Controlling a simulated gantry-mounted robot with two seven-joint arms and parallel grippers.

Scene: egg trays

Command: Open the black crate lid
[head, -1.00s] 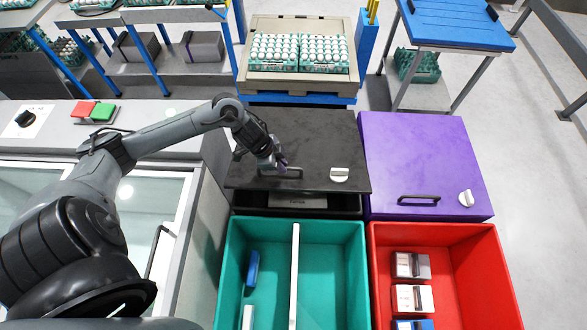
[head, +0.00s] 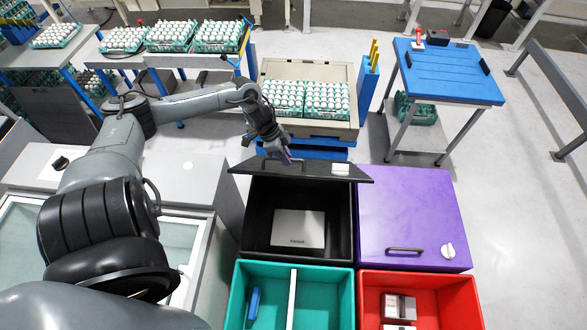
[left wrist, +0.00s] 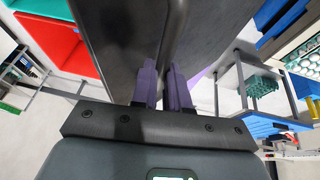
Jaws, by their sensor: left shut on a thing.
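The black crate lid (head: 325,172) is tilted steeply up at the back of the black crate (head: 258,228). The crate is open, and a grey box (head: 298,229) lies inside it. My left gripper (head: 284,157) is at the lid's handle (head: 268,163), near its raised edge. In the left wrist view, the purple fingers (left wrist: 163,86) are shut on the dark handle (left wrist: 174,30), with the lid (left wrist: 120,40) around it. A white knob (head: 341,169) sits on the lid to the right of the gripper. My right gripper is not in view.
A closed purple lid (head: 412,210) is to the right of the crate. A teal bin (head: 274,292) and a red bin (head: 440,300) stand in front. Egg trays (head: 305,98) on a pallet stand behind the raised lid. A blue table (head: 445,75) is at the back right.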

